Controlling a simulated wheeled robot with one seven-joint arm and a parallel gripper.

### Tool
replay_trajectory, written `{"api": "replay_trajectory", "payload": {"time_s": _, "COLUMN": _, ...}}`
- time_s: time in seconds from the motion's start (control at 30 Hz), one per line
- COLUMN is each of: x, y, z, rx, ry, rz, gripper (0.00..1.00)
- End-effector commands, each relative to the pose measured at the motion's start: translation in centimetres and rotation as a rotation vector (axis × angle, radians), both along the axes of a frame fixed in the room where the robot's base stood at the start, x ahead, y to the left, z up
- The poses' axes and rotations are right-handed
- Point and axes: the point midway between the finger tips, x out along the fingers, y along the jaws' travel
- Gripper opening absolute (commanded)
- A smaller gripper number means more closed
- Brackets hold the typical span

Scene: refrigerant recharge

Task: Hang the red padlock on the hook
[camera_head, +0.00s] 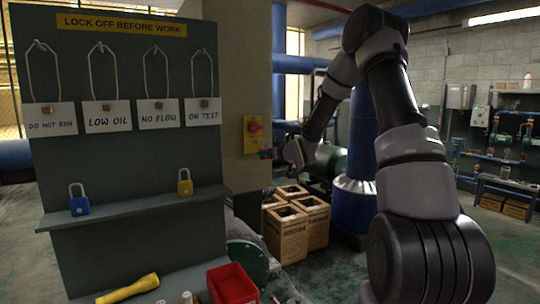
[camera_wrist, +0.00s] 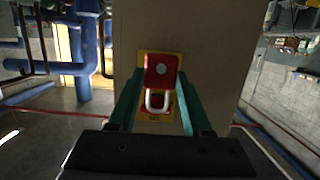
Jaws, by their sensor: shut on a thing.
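The red padlock (camera_wrist: 161,70) is between the two green fingers of my gripper (camera_wrist: 160,98) in the wrist view, its pale shackle toward the bottom of the picture. My gripper (camera_head: 273,153) is shut on it, in front of the pillar by the yellow switch box (camera_head: 253,134) with a red knob. The box also shows behind the padlock in the wrist view (camera_wrist: 144,113). I cannot tell whether padlock and box touch. Hooks (camera_head: 100,46) line the top of the grey board (camera_head: 120,70), with looped tags hanging from them.
A blue padlock (camera_head: 79,206) and a yellow padlock (camera_head: 185,188) stand on the board's shelf (camera_head: 135,207). A yellow torch (camera_head: 128,289) and a red bin (camera_head: 232,284) are below. Wooden crates (camera_head: 290,235) stand on the floor near the pillar (camera_head: 245,90).

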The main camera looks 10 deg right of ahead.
Motion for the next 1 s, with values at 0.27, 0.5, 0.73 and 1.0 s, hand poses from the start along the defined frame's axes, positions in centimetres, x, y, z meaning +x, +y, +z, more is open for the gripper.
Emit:
{"api": "replay_trajectory", "payload": {"time_s": 0.27, "x": 1.9, "y": 0.7, "z": 0.0, "rx": 0.001, "ry": -0.001, "rz": 0.001, "gripper": 0.05}}
{"api": "replay_trajectory", "payload": {"time_s": 0.5, "x": 3.5, "y": 1.1, "z": 0.0, "rx": 0.001, "ry": -0.002, "rz": 0.000, "gripper": 0.05}}
{"api": "replay_trajectory", "payload": {"time_s": 0.73, "x": 5.1, "y": 1.7, "z": 0.0, "rx": 0.000, "ry": -0.001, "rz": 0.000, "gripper": 0.05}}
{"api": "replay_trajectory", "payload": {"time_s": 1.0, "x": 6.8, "y": 2.3, "z": 0.0, "rx": 0.002, "ry": -0.002, "rz": 0.000, "gripper": 0.05}}
